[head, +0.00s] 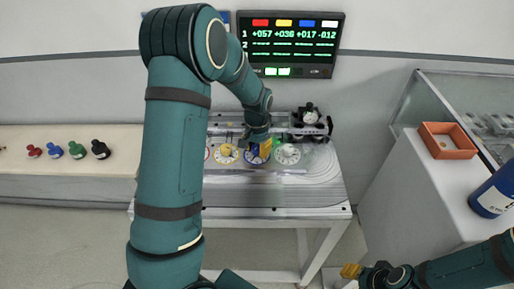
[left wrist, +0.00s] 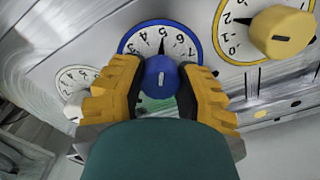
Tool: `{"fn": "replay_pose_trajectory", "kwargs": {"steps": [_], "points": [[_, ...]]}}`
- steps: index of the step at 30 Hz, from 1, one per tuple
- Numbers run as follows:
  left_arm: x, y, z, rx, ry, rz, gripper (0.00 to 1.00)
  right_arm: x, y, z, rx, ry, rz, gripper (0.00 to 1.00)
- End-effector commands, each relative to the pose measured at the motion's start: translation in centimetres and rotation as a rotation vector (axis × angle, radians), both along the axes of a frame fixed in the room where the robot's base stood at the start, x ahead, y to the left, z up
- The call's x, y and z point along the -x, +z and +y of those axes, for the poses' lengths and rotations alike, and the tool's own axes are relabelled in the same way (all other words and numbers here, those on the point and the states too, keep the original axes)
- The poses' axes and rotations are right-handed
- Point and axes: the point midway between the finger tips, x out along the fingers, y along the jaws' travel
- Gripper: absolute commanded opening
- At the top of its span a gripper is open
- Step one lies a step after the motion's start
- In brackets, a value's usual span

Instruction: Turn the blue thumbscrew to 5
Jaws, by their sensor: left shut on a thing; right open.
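The blue thumbscrew (left wrist: 161,78) sits at the middle of a white dial with a blue rim (left wrist: 205,50) and numbers. The black pointer above it stands close to the 5, though the small print is hard to read. My left gripper (left wrist: 160,92) is shut on the blue thumbscrew, one yellow finger on each side. In the head view my left gripper (head: 263,149) is at the blue dial (head: 250,159) and hides the thumbscrew. My right gripper (head: 350,271) is open and empty at the bottom, away from the table.
The yellow knob (head: 227,150) and white knob (head: 288,150) flank the blue dial closely. A display (head: 290,44) hangs on the wall behind. Several coloured knobs (head: 77,150) stand on the left bench. An orange tray (head: 448,141) and blue can (head: 495,192) are at right.

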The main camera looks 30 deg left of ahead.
Motion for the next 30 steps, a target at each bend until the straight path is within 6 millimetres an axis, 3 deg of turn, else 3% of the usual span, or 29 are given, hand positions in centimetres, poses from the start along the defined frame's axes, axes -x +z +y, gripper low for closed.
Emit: {"fn": "replay_pose_trajectory", "kwargs": {"steps": [14, 15, 17, 30], "points": [[0.2, -0.2, 0.0, 0.001, 0.013, 0.008, 0.00, 0.0, 0.0, 0.0, 0.000, 0.000, 0.000, 0.47], [0.2, -0.2, 0.0, 0.001, 0.013, 0.008, 0.46, 0.0, 0.0, 0.0, 0.000, 0.000, 0.000, 0.47], [0.2, -0.2, 0.0, 0.001, 0.013, 0.007, 0.67, 0.0, 0.0, 0.0, 0.000, 0.000, 0.000, 0.47], [0.0, 0.8, 0.0, 0.000, 0.012, -0.001, 0.67, 0.0, 0.0, 0.0, 0.000, 0.000, 0.000, 0.47]]}}
